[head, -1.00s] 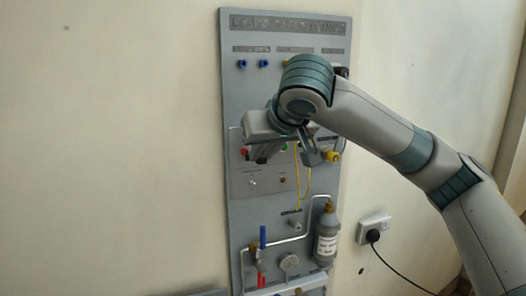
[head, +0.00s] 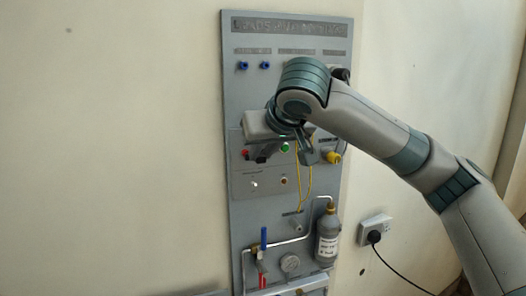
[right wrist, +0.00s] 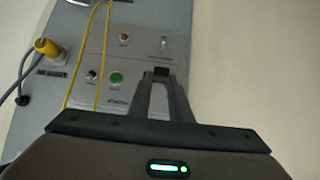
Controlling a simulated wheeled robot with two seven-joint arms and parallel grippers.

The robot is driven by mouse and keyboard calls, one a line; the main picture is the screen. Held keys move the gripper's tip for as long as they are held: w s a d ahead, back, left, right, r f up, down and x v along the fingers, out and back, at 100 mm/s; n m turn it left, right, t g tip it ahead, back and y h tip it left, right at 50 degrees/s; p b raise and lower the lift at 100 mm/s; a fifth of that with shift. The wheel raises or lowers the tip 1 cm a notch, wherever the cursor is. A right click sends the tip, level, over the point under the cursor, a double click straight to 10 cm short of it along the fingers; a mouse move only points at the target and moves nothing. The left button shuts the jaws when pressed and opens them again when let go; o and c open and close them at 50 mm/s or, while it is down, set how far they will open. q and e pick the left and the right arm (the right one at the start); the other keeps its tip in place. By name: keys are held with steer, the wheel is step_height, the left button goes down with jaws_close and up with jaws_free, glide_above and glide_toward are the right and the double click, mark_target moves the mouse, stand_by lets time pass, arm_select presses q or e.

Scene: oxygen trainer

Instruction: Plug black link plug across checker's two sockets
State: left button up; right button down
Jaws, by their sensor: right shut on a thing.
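My right gripper (head: 258,156) is in front of the grey panel, over the upper left of its control plate. In the right wrist view its fingers (right wrist: 160,76) are shut on a small black piece, the link plug (right wrist: 161,71), which shows only as a dark block at the fingertips. The checker plate (head: 235,185) lies behind it. A red part (head: 245,153) shows beside the fingers in the head view. The two sockets are not clearly visible behind the gripper. I cannot tell whether the plug touches them. My left gripper is not in view.
The wall at left is clear.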

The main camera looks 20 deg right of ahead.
steer(key=shift+w, duration=0.6)
steer(key=c, duration=1.6)
jaws_free()
steer(key=shift+o, duration=0.3)
steer(key=shift+w, duration=0.1)
steer(key=b+v, duration=0.6)
steer(key=v, duration=1.1)
steer(key=shift+r, duration=0.1)
